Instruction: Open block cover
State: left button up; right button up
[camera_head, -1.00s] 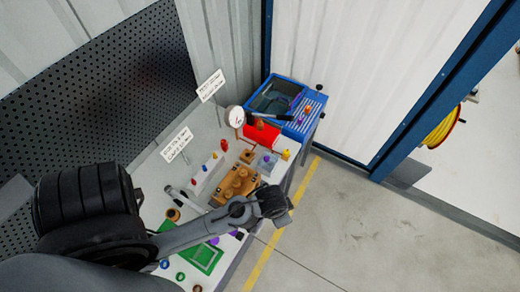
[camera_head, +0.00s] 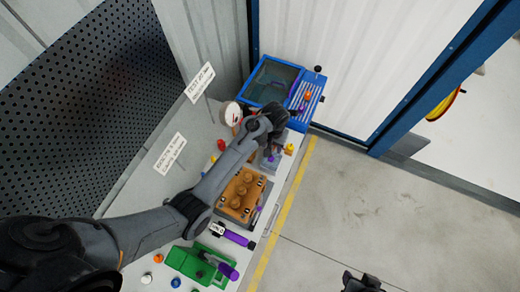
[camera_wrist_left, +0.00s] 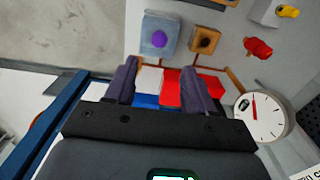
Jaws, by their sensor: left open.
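I cannot tell for sure which part is the block cover. An orange-brown block (camera_head: 240,193) with several round bosses lies on the bench beneath my left arm. My left gripper (camera_head: 276,146) is beyond it, near the gauge, open and partly hidden by its own wrist. In the left wrist view my open gripper (camera_wrist_left: 160,78) has its two fingers apart in front of red, white and blue surfaces. A grey-blue block with a purple knob (camera_wrist_left: 159,39) and a small orange block with a dark hole (camera_wrist_left: 205,40) lie beyond the fingertips. A dark part, likely my right gripper (camera_head: 362,283), shows at the bottom edge.
A round white gauge (camera_wrist_left: 260,116) stands close to my left gripper. A blue box with a dark window (camera_head: 270,82) is at the bench's far end. A green fixture (camera_head: 195,265) and a purple-handled tool (camera_head: 238,239) lie nearer. The floor to the right is clear.

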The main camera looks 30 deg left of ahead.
aim_at(272, 159)
pick_arm(q)
notch_tip(272, 159, down, 10)
jog(key=shift+s+f, duration=0.1)
jog(key=shift+f, duration=0.15)
dwell(0.5)
grip_shut()
